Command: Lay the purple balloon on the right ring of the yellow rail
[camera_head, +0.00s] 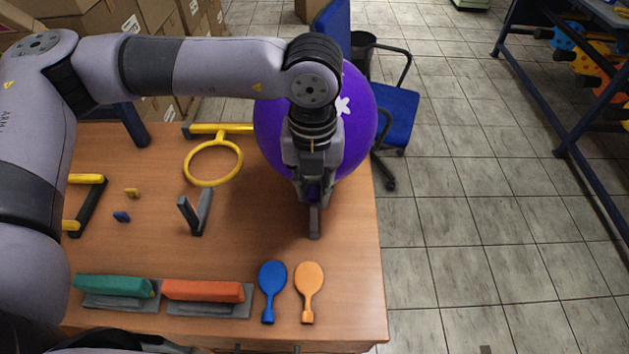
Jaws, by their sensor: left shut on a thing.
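The purple balloon (360,122) is large and round with a white mark. It is at the table's far right, partly hidden behind my left arm. My left gripper (314,192) is in front of the balloon and shut on it; the exact grip spot is hard to see. The yellow rail (220,129) is at the back of the table, and one yellow ring (213,181) shows left of the balloon. The rail's right part and right ring are hidden by the balloon and my arm. My right gripper is not in view.
The wooden table (240,245) holds a grey bracket (197,215), a green block (113,286), an orange-red block (203,291), a flat blue balloon (272,290) and a flat orange balloon (309,290). A blue chair (398,115) stands behind the right edge. The table's middle is mostly clear.

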